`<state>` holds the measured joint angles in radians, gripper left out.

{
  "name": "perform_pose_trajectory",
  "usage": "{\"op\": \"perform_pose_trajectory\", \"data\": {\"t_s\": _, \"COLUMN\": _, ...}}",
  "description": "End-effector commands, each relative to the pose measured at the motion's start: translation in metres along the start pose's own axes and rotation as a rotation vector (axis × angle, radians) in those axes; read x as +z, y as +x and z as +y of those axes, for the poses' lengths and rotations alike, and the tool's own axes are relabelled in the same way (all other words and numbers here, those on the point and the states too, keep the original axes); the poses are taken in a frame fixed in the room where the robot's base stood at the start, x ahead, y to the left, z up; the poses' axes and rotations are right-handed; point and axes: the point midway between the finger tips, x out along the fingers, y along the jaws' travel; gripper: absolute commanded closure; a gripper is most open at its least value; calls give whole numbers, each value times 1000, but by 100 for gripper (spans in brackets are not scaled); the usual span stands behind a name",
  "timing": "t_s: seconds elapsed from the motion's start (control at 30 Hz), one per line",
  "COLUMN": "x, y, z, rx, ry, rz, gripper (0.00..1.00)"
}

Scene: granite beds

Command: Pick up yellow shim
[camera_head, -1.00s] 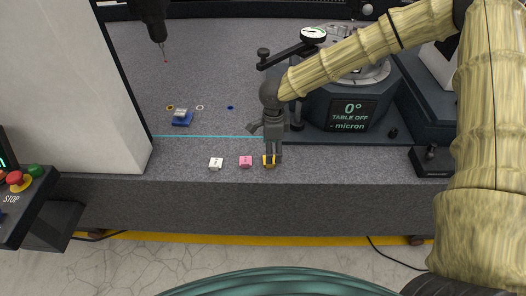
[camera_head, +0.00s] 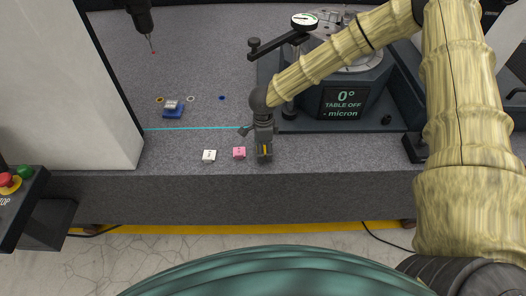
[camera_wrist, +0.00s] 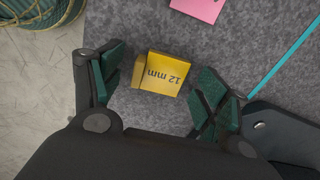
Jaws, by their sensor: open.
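The yellow shim (camera_wrist: 168,74) is a small yellow block marked "12 mm" lying on the granite bed. In the wrist view it lies between and just beyond the green pads of my gripper (camera_wrist: 157,85), with clear space on both sides. My gripper is open and empty. In the head view my gripper (camera_head: 264,158) points down over the shim near the front edge of the granite, and only a bit of yellow (camera_head: 264,149) shows between the fingers.
A pink block (camera_head: 239,153) and a white block (camera_head: 209,156) lie left of my gripper. A blue block (camera_head: 173,111) and small rings lie farther back. The dark rotary table (camera_head: 343,101) with a dial indicator stands behind right. A cyan line (camera_head: 190,128) crosses the granite.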

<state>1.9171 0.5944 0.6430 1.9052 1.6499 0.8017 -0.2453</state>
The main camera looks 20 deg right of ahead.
Motion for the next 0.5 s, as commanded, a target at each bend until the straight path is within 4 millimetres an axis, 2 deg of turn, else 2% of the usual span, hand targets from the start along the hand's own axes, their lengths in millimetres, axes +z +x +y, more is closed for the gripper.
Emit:
{"op": "perform_pose_trajectory", "data": {"t_s": 0.2, "x": -1, "y": 1, "z": 0, "rx": -1, "ry": 1, "rz": 0, "gripper": 27}}
{"op": "perform_pose_trajectory", "data": {"t_s": 0.47, "x": -1, "y": 1, "z": 0, "rx": -1, "ry": 1, "rz": 0, "gripper": 74}}
{"op": "perform_pose_trajectory", "data": {"t_s": 0.5, "x": -1, "y": 1, "z": 0, "rx": -1, "ry": 1, "rz": 0, "gripper": 75}}
